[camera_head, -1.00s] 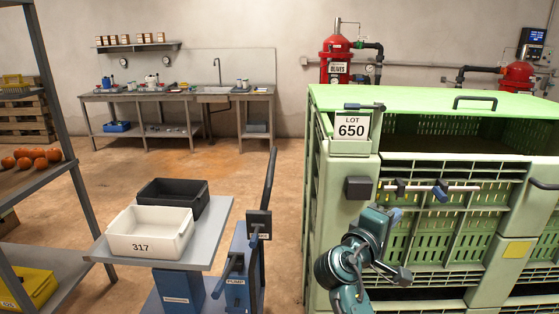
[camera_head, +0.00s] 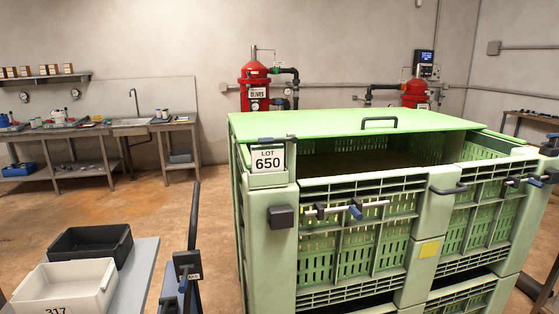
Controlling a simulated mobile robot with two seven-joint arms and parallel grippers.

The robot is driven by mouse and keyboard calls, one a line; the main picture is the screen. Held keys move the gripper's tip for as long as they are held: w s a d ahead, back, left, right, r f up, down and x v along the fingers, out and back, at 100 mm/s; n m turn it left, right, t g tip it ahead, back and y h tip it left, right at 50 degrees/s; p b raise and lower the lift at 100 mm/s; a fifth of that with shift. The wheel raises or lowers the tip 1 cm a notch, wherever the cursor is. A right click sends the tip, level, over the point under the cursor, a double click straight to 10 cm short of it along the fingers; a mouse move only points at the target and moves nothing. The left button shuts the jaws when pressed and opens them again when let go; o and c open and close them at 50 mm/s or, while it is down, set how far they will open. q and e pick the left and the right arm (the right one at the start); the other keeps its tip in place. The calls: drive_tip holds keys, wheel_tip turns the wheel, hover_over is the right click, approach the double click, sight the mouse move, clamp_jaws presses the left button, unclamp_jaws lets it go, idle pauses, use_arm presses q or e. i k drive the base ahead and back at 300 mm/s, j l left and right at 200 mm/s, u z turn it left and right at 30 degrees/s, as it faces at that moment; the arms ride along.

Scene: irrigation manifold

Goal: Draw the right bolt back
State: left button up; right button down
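The large green slatted crate (camera_head: 425,225) fills the middle and right. On its right front panel sits the right bolt (camera_head: 525,181), a short bar with dark and blue parts, small and close to the right edge of the picture. Whether it is thrown or drawn I cannot tell. On the left front panel is a similar bolt (camera_head: 374,205), a pale horizontal rod with a dark bracket and a blue handle. Neither of my grippers is in view.
A black handle (camera_head: 448,189) is on the crate's middle post. A black bin (camera_head: 90,247) and a white bin (camera_head: 64,287) stand on a small table at lower left. Open floor (camera_head: 180,215) lies between the workbench and the crate.

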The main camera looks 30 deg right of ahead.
sight(532, 181)
drive_tip(key=z, duration=2.3)
drive_tip(key=i+l+u, duration=0.15)
drive_tip(key=i, duration=0.45)
drive_tip(key=i+l+u, duration=0.15)
drive_tip(key=i, duration=0.4)
drive_tip(key=i+l+u, duration=0.15)
drive_tip(key=i+l, duration=0.25)
drive_tip(key=i, duration=0.15)
drive_tip(key=i+l+u, duration=0.15)
drive_tip(key=i+l, duration=0.25)
drive_tip(key=i, duration=0.1)
